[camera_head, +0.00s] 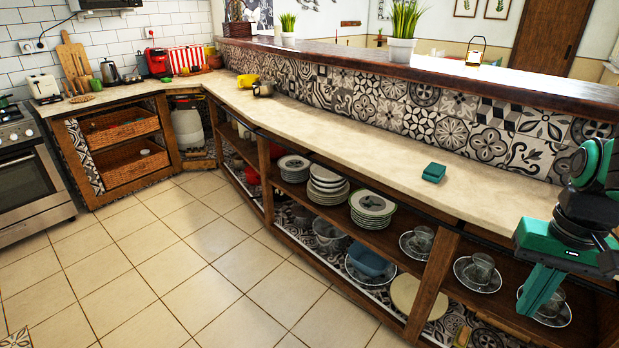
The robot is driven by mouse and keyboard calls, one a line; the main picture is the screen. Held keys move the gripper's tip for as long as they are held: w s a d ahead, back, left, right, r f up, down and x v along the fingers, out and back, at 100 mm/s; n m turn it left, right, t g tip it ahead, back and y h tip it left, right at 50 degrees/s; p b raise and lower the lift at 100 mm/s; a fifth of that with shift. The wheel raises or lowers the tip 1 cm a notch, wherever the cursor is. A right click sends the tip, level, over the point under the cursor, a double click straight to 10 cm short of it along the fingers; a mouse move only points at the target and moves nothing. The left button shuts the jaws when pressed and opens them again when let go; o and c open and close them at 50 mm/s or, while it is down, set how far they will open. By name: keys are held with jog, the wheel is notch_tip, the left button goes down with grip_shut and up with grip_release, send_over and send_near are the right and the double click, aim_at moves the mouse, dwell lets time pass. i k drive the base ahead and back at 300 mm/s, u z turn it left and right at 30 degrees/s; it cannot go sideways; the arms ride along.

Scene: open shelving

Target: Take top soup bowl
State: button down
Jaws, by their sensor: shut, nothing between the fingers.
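Three stacks of dishes stand on the upper open shelf under the counter. The middle stack (327,186) is white and looks like deep bowls or soup plates. The left stack (293,167) and the right stack (371,207) look like plates with dark rims. I cannot tell for sure which stack is soup bowls. My gripper (538,294) is at the right edge, green, pointing down in front of the shelving. It is shut and empty, well to the right of the stacks and apart from them.
The counter (330,135) overhangs the shelf; a teal object (434,172) lies on it. A wooden upright (433,272) and glass cups on saucers (419,243) stand between my gripper and the stacks. A blue bowl (368,264) is on the lower shelf. The tiled floor (180,270) is clear.

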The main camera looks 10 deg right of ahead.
aim_at(319, 173)
jog(key=u, duration=0.35)
jog(key=i, duration=0.65)
jog(key=u, duration=0.55)
jog(key=i, duration=1.55)
jog(key=z, duration=0.15)
